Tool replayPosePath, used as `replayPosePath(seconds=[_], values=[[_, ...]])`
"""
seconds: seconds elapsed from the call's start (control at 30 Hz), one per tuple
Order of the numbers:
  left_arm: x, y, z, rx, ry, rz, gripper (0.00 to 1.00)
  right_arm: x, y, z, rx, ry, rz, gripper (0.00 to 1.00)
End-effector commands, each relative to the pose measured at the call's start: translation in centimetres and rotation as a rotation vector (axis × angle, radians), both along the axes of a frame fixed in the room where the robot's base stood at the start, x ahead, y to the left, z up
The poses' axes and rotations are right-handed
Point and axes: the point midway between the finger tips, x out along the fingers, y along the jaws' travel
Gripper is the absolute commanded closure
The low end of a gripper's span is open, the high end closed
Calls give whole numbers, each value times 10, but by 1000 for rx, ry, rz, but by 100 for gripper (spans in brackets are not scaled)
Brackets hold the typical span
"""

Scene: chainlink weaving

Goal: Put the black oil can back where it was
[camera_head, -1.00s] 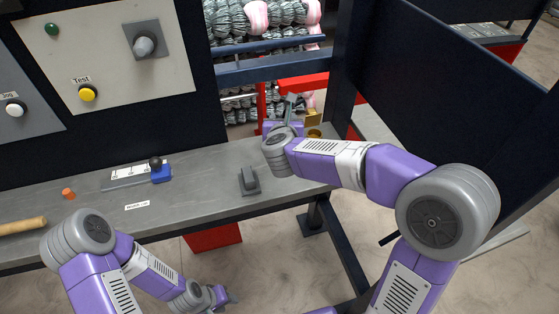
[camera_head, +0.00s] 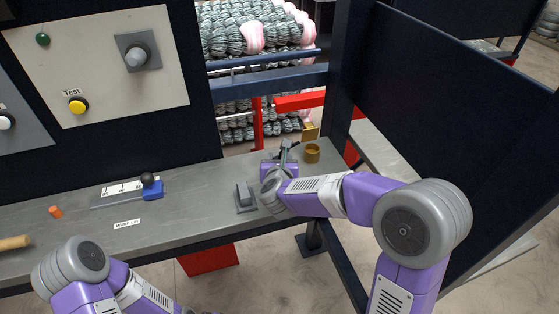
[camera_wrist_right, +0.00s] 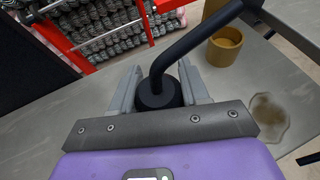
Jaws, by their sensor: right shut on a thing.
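The black oil can (camera_wrist_right: 158,92) stands between the fingers of my right gripper (camera_wrist_right: 160,85), its bent spout reaching up and right in the right wrist view. That gripper is shut on the can's round body. In the head view my right gripper (camera_head: 286,148) is over the far right end of the workbench, and its own arm largely hides the can. A brownish wet stain (camera_wrist_right: 268,118) lies on the bench to the right of the can. I cannot tell whether the can touches the bench. My left forearm shows at bottom left, but its gripper is out of the picture.
A yellow-brown cup (camera_head: 312,153) stands just right of my right gripper. A grey block-like device (camera_head: 244,197) stands left of it on the workbench (camera_head: 195,205). A blue-ended gauge (camera_head: 153,189), an orange piece (camera_head: 56,211) and a wooden handle (camera_head: 14,242) lie further left.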

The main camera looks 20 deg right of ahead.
Motion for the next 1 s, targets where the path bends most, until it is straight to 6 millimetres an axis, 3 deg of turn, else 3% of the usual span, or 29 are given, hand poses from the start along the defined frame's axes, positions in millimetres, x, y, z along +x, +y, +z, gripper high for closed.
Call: replayPosePath(seconds=[0.2, 0.23, 0.37, 0.77, 1.0], values=[[0, 0, -6, 0, 0, 0, 57, 0, 0, -3, 1, -2, 1, 91], [0, 0, -5, 0, 0, 0, 57, 0, 0, -3, 0, 0, 1, 51], [0, 0, -4, 0, 0, 0, 57, 0, 0, -2, 0, 0, 0, 31], [0, 0, 2, 0, 0, 0, 57, 0, 0, 2, 0, 1, 0, 30], [0, 0, 7, 0, 0, 0, 57, -41, 13, 20, 1, -2, 4, 30]])
